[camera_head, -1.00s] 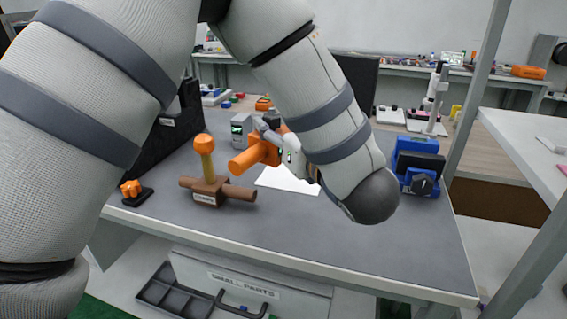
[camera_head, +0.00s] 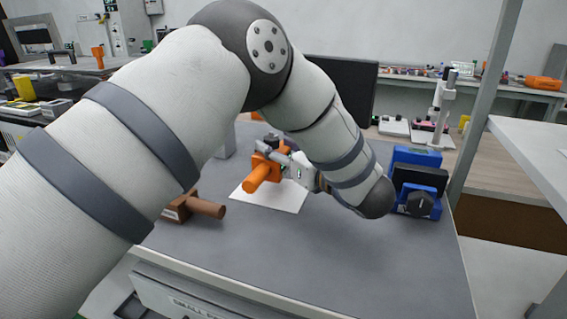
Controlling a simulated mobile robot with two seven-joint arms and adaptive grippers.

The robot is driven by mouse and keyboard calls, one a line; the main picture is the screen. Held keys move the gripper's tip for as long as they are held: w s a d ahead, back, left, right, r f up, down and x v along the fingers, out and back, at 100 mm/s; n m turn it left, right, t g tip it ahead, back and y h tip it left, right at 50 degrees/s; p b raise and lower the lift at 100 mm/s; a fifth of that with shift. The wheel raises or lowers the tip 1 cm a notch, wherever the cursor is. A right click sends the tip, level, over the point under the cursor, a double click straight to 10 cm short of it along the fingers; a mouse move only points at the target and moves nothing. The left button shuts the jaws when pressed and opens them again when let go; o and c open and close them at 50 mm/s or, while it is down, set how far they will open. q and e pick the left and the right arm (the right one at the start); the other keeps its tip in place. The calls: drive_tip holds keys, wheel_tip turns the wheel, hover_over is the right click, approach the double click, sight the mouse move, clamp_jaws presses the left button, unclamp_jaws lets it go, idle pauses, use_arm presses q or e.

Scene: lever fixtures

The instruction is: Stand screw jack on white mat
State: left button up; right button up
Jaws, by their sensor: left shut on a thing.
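The orange screw jack (camera_head: 257,178) is in my left gripper (camera_head: 272,157), over the white mat (camera_head: 287,202). Its thick orange cylinder points toward me and slightly down to the left, so it looks tilted rather than upright. The jack's far end is partly hidden by the grey fingers. I cannot tell whether the jack touches the mat. The mat lies flat on the grey bench, its back part covered by the jack and gripper. My left arm comes in from the left and arches over the bench. My right gripper is not in view.
A brown fixture with a round bar (camera_head: 206,208) stands left of the mat, partly behind my arm. A blue device with a black knob (camera_head: 417,184) stands at the bench's right. A dark panel (camera_head: 338,88) rises behind. The bench front right of the mat is clear.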

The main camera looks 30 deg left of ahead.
use_arm(q)
drive_tip(key=f, duration=0.3)
drive_tip(key=shift+w+f, duration=0.35)
drive_tip(key=shift+f, duration=0.05)
drive_tip(key=shift+r, duration=0.15)
drive_tip(key=o, duration=1.3)
drive_tip(key=shift+f, duration=0.2)
drive_tip(key=shift+o, duration=0.2)
drive_tip(key=shift+s+d+r, duration=0.1)
drive_tip(key=shift+d+r, duration=0.05)
drive_tip(key=shift+r, duration=0.05)
drive_tip(key=b+v, duration=0.1)
drive_tip(key=v, duration=1)
drive_tip(key=shift+s+d, duration=0.1)
drive_tip(key=shift+d, duration=0.2)
